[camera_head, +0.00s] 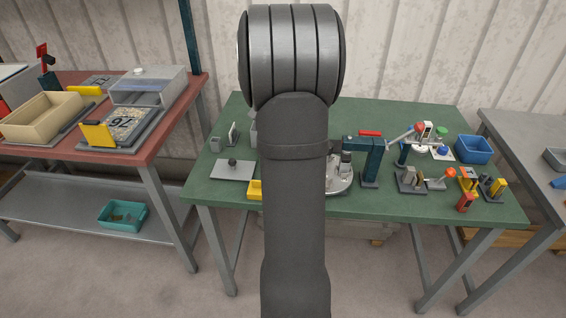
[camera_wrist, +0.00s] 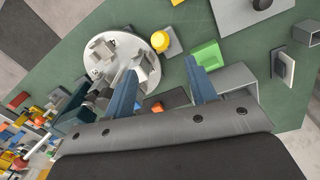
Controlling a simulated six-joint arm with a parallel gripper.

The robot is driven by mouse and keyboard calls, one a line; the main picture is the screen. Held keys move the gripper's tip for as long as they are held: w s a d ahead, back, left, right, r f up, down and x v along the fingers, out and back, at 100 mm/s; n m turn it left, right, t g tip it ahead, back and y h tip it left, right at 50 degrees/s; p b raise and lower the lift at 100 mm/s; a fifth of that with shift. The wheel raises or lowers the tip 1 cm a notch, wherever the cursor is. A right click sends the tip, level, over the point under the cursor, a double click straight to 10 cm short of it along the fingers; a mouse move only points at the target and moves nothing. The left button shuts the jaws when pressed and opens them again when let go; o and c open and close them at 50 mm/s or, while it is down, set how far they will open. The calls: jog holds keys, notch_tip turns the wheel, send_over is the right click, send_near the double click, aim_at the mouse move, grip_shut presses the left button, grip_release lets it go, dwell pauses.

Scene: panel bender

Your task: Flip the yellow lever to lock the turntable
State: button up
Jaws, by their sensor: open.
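The turntable (camera_wrist: 128,43) is a pale round disc with grey blocks on it, left of centre in the wrist view. In the head view only its right rim (camera_head: 345,184) shows beside my arm. A yellow round-topped part (camera_wrist: 161,41), which looks like the lever's handle, sits at the turntable's edge in the wrist view; my arm hides it in the head view. Its lever position is unclear. My gripper (camera_wrist: 161,67) is open and empty, its two blue fingers apart. The yellow part appears between and beyond the fingertips. I see no contact with it.
A green block (camera_wrist: 207,56) and a grey box (camera_wrist: 235,78) are by the right finger. A grey plate with a knob (camera_head: 232,170) lies left on the green table (camera_head: 420,205). A dark teal clamp-like stand (camera_head: 371,165) is right of the turntable. A blue bin (camera_head: 474,150) stands farther right.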

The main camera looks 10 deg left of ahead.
jog(key=f, duration=1)
jog(key=shift+s+d+f, duration=0.1)
jog(key=shift+d+f, duration=0.05)
jog(key=shift+d, duration=0.2)
grip_shut()
jog(key=w+g, duration=0.3)
jog(key=g, duration=0.1)
jog(key=shift+r, duration=0.3)
jog(key=shift+w+g, duration=0.55)
jog(key=shift+g, duration=0.35)
jog(key=shift+w+g, duration=0.5)
jog(key=shift+g, duration=0.4)
